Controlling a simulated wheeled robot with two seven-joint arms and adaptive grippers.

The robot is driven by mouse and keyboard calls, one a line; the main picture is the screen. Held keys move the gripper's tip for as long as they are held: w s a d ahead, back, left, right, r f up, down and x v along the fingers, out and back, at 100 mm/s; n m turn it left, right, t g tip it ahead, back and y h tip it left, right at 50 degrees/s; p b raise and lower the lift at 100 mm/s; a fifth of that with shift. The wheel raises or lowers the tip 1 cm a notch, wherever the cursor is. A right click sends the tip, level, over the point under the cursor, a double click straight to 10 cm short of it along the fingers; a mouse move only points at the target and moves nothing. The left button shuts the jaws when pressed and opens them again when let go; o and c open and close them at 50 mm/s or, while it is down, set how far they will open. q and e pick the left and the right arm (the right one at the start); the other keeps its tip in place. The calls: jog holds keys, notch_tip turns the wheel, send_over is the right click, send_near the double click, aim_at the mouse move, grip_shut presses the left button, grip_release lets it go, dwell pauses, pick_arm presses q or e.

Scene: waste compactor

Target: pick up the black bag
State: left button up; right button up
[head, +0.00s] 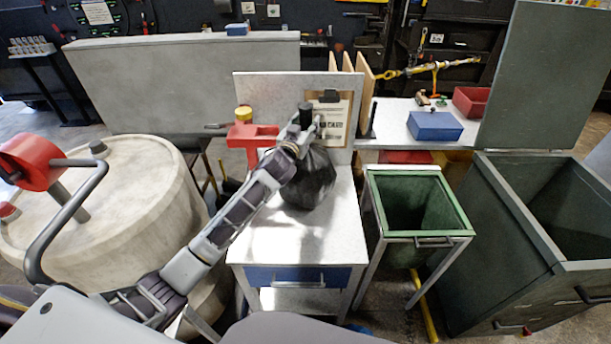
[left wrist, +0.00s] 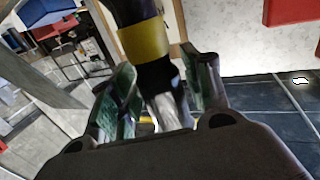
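The black bag (head: 312,185) sits on the light top of a small table (head: 250,225) in the head view. My left arm reaches in from the lower left, and my left gripper (head: 303,138) is at the top of the bag. In the left wrist view, a dark upright piece with a yellow band (left wrist: 146,40) stands between the two fingers of the left gripper (left wrist: 162,75); it looks like the bag's neck. Both fingers are close beside it, but I cannot tell whether they press on it. My right gripper is not in view.
A red stand (head: 250,134) is left of the bag, and a clipboard (head: 335,115) is on the panel behind. A green bin (head: 428,235) and a large dark compactor box (head: 500,250) are on the right. A round pale tank (head: 125,190) is on the left.

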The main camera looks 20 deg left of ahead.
pick_arm(q)
grip_shut()
jog(key=shift+r, duration=0.15)
jog(key=shift+r, duration=0.25)
dwell(0.4)
